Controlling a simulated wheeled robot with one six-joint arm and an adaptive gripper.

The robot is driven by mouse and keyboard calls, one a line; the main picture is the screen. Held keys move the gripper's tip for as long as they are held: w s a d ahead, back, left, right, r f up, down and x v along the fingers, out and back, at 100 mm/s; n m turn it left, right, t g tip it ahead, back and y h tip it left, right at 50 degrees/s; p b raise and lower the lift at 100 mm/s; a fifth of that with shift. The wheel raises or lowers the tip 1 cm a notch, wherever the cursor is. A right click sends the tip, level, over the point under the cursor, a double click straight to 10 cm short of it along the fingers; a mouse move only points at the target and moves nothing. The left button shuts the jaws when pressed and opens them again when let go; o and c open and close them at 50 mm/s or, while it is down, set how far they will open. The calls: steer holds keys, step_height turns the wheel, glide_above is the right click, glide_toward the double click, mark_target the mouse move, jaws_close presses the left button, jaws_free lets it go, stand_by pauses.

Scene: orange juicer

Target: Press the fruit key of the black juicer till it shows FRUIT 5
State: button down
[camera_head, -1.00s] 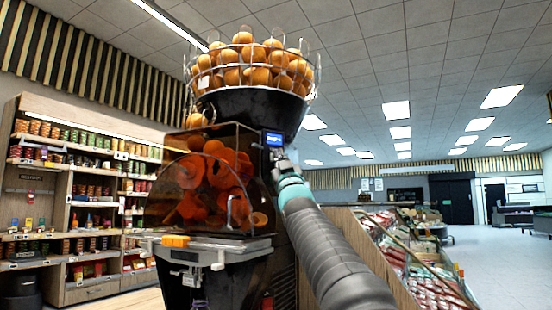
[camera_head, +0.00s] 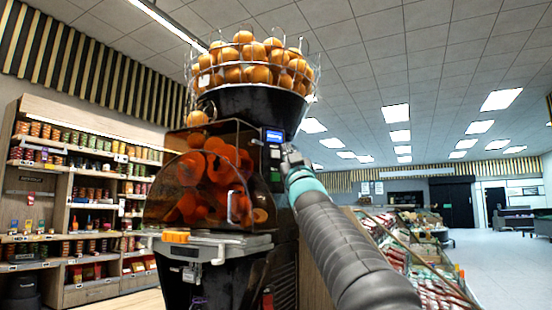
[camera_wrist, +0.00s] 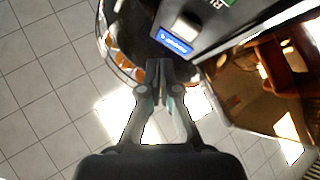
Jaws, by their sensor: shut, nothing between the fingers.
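The black juicer (camera_head: 258,104) stands in the middle of the head view, with a wire basket of oranges on top. Its small lit blue display (camera_head: 274,136) is on the narrow front panel; the text is too small to read. The display also shows in the wrist view (camera_wrist: 175,42). Below it on the panel are small keys, with a green one (camera_head: 275,176) lower down. I cannot tell which is the fruit key. My gripper (camera_head: 287,153) is shut and empty, just right of the panel below the display. In the wrist view its fingertips (camera_wrist: 158,66) are close to the display's lower edge.
An orange-tinted clear cover (camera_head: 212,170) with fruit behind it is left of the panel. A metal tray (camera_head: 215,242) juts out below. Stocked shelves (camera_head: 85,200) stand at left, and a produce counter (camera_head: 400,240) is at right. Open floor lies farther right.

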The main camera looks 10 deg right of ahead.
steer(key=shift+s+d+b, duration=0.2)
steer(key=shift+s+d, duration=0.1)
steer(key=shift+s, duration=0.35)
steer(key=shift+s+d+b, duration=0.15)
steer(key=shift+s+d, duration=0.1)
steer(key=shift+s, duration=0.35)
steer(key=shift+f, duration=0.1)
steer(key=s+d+f+m+g+h, duration=0.1)
steer(key=s+f+g, duration=0.3)
steer(key=f, duration=0.6)
steer(key=s+f+m+g+h+p, duration=0.1)
steer(key=s+f+m+g+h, duration=0.2)
steer(key=f, duration=0.6)
steer(key=s+d+f+g, duration=0.1)
steer(key=s+f+g, duration=0.35)
steer(key=f, duration=0.55)
steer(key=s+a+f+g, duration=0.1)
steer(key=s+f+g, duration=0.3)
steer(key=s+f, duration=0.9)
steer(key=s+a+f+m+g+y+p, duration=0.1)
steer(key=s+f+g, duration=0.4)
steer(key=s+f, duration=0.9)
step_height(320, 180, down, 5)
steer(key=shift+a+r, duration=0.1)
steer(key=shift+a, duration=0.2)
